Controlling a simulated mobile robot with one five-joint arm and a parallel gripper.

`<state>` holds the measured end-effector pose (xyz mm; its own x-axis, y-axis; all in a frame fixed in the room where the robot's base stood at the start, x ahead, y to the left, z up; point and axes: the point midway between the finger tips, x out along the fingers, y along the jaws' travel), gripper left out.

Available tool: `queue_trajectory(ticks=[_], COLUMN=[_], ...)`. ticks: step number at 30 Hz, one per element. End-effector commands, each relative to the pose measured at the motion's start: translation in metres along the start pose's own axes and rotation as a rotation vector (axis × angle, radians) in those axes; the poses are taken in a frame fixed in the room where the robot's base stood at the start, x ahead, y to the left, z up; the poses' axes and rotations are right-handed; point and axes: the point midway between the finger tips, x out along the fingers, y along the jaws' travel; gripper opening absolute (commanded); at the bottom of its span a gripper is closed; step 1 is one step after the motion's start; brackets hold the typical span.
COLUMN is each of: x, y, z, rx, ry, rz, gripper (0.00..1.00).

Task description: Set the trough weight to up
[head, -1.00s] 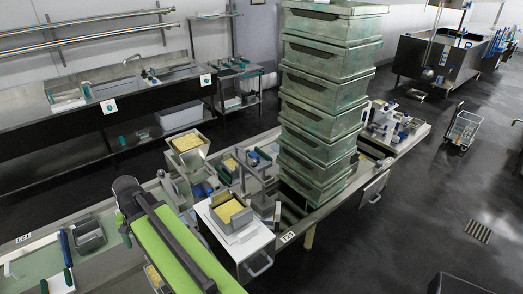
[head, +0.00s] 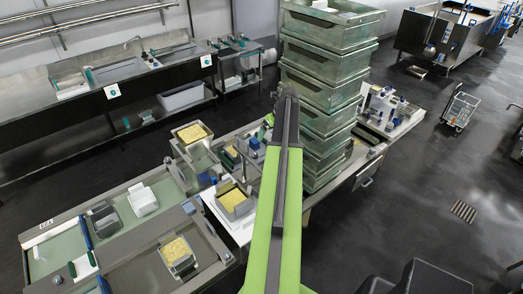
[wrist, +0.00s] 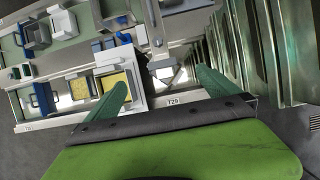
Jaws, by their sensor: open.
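I cannot tell for certain which part is the trough weight. A metal upright with a bar (wrist: 152,22) rises among the small equipment beyond my fingers in the wrist view. My gripper (wrist: 162,92) is open, its two green fingers wide apart with nothing held between them. In the head view my green arm stretches over the middle of the bench and hides part of it, and the fingers are not clear there.
A tall stack of green crates (head: 325,85) stands just right of my arm. A mould of yellow curd (head: 236,200) sits on a white stand, left of my arm. Another curd mould (head: 178,255) is in the near trough. The dark floor at right is mostly open.

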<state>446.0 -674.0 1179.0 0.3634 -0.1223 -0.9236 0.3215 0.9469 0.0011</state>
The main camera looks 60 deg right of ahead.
Motion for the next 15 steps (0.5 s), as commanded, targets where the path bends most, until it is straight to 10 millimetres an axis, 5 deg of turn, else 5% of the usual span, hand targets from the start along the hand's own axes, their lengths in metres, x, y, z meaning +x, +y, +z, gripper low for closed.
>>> queue_trajectory(ticks=[15], x=[0.112], y=[0.001], z=[-0.003], rx=[-0.005], ry=[0.001], rz=[0.001], gripper=[1.0])
